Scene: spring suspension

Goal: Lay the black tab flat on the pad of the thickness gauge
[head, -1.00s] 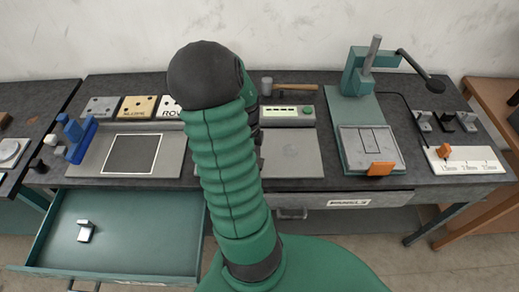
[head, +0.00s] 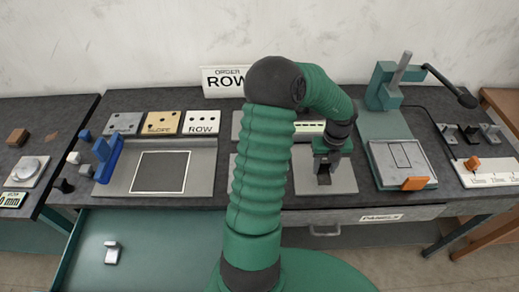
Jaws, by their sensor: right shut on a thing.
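My right gripper (head: 323,173) points down over the grey plate (head: 343,178) right of the middle. It is shut on a small dark piece, which looks like the black tab (head: 323,180); the fingers hide most of it. I cannot tell whether the tab touches the plate. The thickness gauge stands on the left table: a pale block with a round grey pad (head: 28,168) and a display reading in mm (head: 12,200). The pad looks bare. It is far to the left of my right gripper. My left gripper is not in view.
An open teal drawer (head: 160,250) holds a metal clip (head: 112,252). A blue stand (head: 107,158), a framed dark panel (head: 160,171) and a teal press (head: 384,88) stand on the bench.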

